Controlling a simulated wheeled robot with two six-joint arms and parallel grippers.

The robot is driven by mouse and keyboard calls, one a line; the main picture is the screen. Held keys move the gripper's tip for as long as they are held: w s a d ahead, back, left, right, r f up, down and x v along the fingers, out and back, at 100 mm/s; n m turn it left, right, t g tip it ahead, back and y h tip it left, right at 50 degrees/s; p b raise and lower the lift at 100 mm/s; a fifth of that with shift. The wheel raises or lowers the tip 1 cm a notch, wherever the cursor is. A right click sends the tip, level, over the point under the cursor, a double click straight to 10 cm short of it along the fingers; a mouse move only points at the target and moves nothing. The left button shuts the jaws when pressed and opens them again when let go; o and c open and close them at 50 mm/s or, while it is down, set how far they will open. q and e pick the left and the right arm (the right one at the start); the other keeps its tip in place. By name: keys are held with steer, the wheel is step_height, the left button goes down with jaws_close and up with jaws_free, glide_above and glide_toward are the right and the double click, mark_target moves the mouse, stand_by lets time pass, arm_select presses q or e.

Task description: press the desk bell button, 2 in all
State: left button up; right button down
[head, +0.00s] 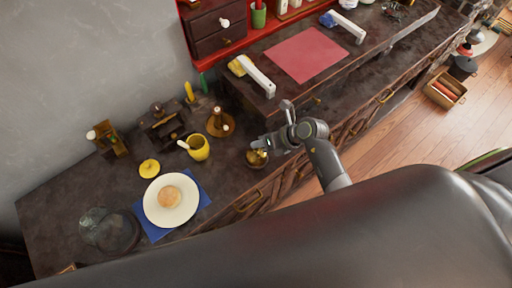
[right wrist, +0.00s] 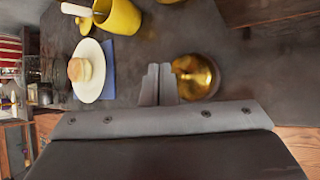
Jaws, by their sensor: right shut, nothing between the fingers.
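The desk bell (head: 257,159) is a small brass dome near the front edge of the dark counter. In the right wrist view the golden bell (right wrist: 195,76) shows just right of the fingertips. My right gripper (head: 259,143) is shut and empty, at the far side of the bell in the head view. Its two grey fingers (right wrist: 159,80) are together in the right wrist view, beside the bell. I cannot tell whether they touch it. The bell's button is not clearly made out. My left gripper is not in view.
A yellow cup (head: 199,149) stands left of the bell, with a white plate (head: 157,213) on a blue napkin (head: 203,196) further left. A brown candle holder (head: 220,124) stands behind. A raised shelf with a red mat (head: 305,54) lies to the right.

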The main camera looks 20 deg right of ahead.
steer(key=shift+f, duration=0.1)
stand_by(0.4)
steer(key=shift+f, duration=0.35)
steer(key=shift+f+b, duration=0.6)
steer(key=shift+f, duration=0.05)
stand_by(0.7)
steer(key=shift+r, duration=0.15)
steer(key=shift+r+p, duration=0.95)
steer(key=shift+p, duration=0.1)
step_height(320, 180, up, 5)
steer(key=p, duration=0.5)
